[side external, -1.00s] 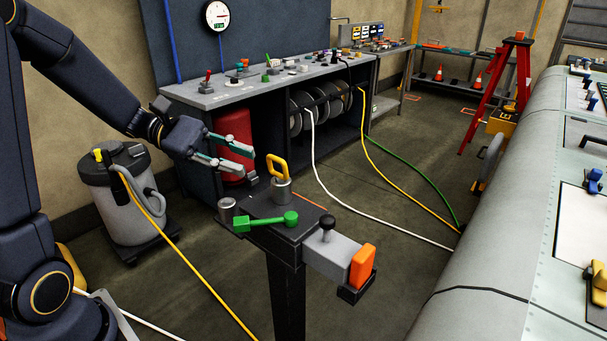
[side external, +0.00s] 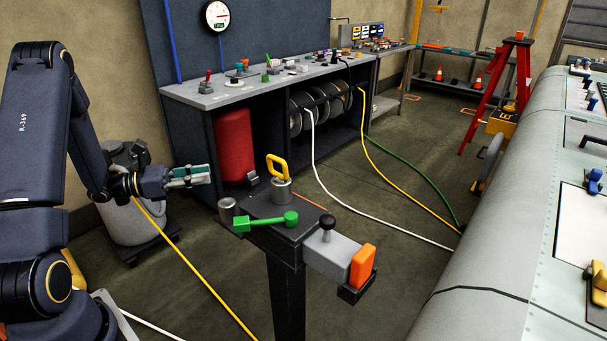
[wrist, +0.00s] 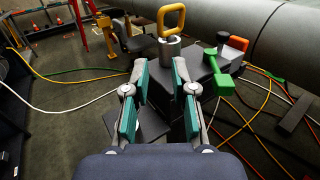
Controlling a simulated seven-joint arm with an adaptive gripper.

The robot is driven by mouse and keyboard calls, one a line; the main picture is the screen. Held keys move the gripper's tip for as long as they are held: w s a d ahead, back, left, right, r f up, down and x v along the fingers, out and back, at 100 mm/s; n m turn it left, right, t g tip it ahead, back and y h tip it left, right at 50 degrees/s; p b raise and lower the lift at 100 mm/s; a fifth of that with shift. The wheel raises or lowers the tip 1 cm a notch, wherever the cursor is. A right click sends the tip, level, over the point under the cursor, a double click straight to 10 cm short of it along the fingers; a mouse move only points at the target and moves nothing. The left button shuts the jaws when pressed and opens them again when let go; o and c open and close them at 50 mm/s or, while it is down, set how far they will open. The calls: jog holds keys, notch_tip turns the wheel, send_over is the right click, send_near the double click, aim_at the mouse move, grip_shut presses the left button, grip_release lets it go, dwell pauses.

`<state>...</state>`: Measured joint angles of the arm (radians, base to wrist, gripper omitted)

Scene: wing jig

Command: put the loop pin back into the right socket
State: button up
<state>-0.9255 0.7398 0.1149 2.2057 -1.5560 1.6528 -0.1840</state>
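The yellow loop pin (side external: 277,167) stands in a round metal socket (side external: 281,191) at the back of the dark stand, its loop leaning slightly. Whether it is fully seated I cannot tell. A second metal socket (side external: 227,208) sits at the stand's left corner with no pin showing in it. My gripper (side external: 205,175) is left of the stand, apart from the pin and empty. In the wrist view my gripper (wrist: 160,68) has its teal-padded fingers spread open, with the loop pin (wrist: 171,18) and its socket (wrist: 171,48) beyond the fingertips.
A green handle (side external: 265,222) lies across the stand's front (side external: 283,238). A grey block (side external: 332,255) with a black knob and an orange end (side external: 362,266) extends to the right. A grey drum (side external: 125,200) stands behind my arm. The large grey wing (side external: 470,270) fills the right side.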

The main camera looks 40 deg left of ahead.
aim_at(270, 169)
jog(key=x, duration=1.7)
grip_shut()
jog(key=shift+o, duration=1.4)
grip_release()
jog(key=shift+s, duration=0.1)
jog(key=v, duration=1.2)
